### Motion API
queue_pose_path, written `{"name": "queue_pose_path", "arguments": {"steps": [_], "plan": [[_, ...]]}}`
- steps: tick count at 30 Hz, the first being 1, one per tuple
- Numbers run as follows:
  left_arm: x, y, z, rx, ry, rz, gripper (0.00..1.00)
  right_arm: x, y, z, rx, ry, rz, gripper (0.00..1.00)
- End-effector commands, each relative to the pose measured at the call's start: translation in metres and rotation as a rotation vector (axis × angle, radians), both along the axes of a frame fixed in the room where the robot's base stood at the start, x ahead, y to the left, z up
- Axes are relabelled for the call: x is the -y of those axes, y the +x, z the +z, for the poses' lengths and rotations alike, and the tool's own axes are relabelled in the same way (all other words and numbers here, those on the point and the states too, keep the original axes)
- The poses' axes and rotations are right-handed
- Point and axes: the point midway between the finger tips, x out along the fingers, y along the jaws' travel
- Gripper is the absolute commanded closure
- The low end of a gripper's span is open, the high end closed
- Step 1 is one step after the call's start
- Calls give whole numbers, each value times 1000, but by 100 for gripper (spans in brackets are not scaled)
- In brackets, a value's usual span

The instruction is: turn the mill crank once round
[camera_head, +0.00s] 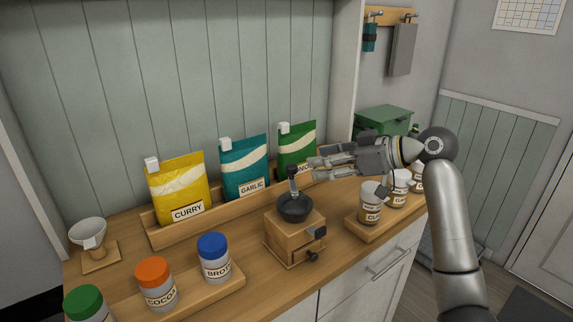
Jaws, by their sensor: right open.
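The mill (284,238) is a wooden box with a dark bowl on top, standing on the counter right of centre. Its crank (293,185) rises from the bowl, a grey piece with a dark knob on its upper end. My right gripper (314,169) reaches in from the right, level with the crank's upper end. Its fingers are open and point left towards the knob, just right of it. Nothing shows between them; whether a fingertip touches the knob cannot be told. My left gripper is not in view.
Curry (178,188), garlic (245,168) and green (298,147) bags stand in a wooden rack behind the mill. Jars with orange (153,272) and blue (212,244) lids stand front left. Small labelled jars (370,205) stand on a board below my right arm.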

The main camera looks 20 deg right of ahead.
Motion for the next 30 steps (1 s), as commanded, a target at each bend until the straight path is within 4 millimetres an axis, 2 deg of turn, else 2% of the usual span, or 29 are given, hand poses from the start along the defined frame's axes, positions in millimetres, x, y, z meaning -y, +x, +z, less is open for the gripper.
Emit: {"name": "queue_pose_path", "arguments": {"steps": [7, 15, 27, 30], "plan": [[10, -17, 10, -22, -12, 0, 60, -32, 31, -17, -4, 4, 2, 53], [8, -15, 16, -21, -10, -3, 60, -56, 57, -32, -2, 3, 1, 53], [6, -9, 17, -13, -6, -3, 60, -60, 62, -36, 0, -1, -1, 53], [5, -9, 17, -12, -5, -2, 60, -60, 62, -36, -1, 0, -1, 66]]}}
